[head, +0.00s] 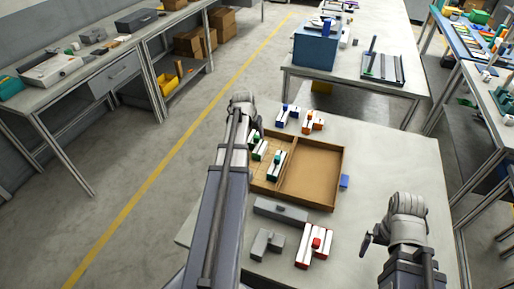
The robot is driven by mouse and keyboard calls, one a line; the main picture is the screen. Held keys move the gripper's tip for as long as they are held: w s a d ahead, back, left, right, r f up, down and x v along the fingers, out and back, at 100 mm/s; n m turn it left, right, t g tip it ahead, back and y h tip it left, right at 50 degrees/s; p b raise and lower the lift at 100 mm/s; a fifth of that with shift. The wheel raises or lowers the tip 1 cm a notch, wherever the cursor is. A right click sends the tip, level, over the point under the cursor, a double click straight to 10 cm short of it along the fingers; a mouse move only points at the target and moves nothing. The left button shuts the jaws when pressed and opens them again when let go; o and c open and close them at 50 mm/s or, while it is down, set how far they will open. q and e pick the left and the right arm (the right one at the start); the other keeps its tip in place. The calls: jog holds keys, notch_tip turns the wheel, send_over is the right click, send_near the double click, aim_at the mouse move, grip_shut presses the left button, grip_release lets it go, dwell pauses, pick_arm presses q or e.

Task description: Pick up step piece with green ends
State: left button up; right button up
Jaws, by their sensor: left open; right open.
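White pieces with green parts sit in the left compartment of a brown two-part tray (312,203). One green-and-white piece (276,165) lies near the tray's divider. Another green-and-white piece (259,151) lies further left, partly hidden by my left arm. I cannot tell which is the step piece. My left gripper (257,134) is open over the tray's far left corner, close to the further-left piece; my arm hides part of it. My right gripper (369,238) is open and empty, to the right of the tray over the near right of the table.
Blue-and-white pieces (287,114) and orange pieces (313,122) lie beyond the tray. A long grey block (281,210), a grey step-shaped piece (266,244) and red-and-white pieces (314,246) lie nearer. A small blue block (344,182) lies right of the tray. The tray's right compartment is empty.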

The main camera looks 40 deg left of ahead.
aim_at(256, 137)
pick_arm(q)
jog(key=shift+w+b+x, duration=0.25)
jog(key=shift+b+x, duration=2)
jog(key=shift+x, duration=0.4)
pick_arm(e)
jog(key=shift+f, duration=2.3)
pick_arm(q)
jog(key=shift+r, duration=0.25)
pick_arm(e)
jog(key=shift+r, duration=0.1)
pick_arm(q)
grip_shut()
jog(key=shift+a, duration=0.1)
